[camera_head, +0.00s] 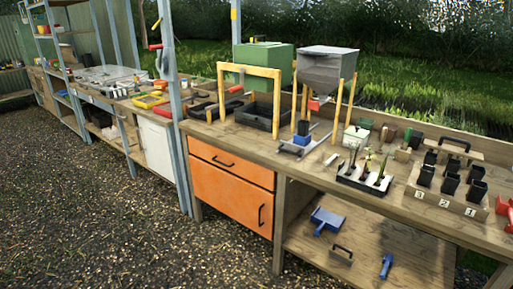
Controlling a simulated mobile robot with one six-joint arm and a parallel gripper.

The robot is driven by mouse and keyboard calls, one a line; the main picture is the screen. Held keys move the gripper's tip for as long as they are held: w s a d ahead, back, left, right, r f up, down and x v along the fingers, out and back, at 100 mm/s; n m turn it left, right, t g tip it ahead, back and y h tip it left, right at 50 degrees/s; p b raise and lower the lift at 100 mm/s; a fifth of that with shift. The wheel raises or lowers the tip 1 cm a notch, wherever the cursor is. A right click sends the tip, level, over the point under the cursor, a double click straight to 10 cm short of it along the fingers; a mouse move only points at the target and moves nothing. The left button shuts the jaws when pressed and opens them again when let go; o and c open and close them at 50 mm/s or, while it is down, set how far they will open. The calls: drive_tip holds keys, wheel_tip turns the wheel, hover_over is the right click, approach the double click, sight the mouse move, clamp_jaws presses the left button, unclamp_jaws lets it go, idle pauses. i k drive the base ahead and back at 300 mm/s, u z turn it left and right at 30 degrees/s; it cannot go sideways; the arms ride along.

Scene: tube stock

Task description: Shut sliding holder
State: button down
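A small blue holder (302,140) with a black pot (303,128) in it sits on a grey rail base (291,150) on the wooden bench. It looks like the sliding holder, but its label or name cannot be read. It stands in front of and below a grey hopper (328,62) on yellow posts. The rail shows both in front of the holder and behind it, to the right. How far the holder is out along the rail is hard to tell at this size. My gripper is not in view.
The bench (225,131) carries a black tray (262,117) under a yellow frame, a seedling tray (363,182) and a numbered pot rack (446,199). Orange drawers (231,198) are below. A blue scoop (327,219) lies on the lower shelf. The gravel floor (110,220) in front is clear.

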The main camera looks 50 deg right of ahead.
sight(297, 143)
drive_tip(key=u, duration=0.2)
drive_tip(key=i, duration=1)
drive_tip(key=z, duration=0.1)
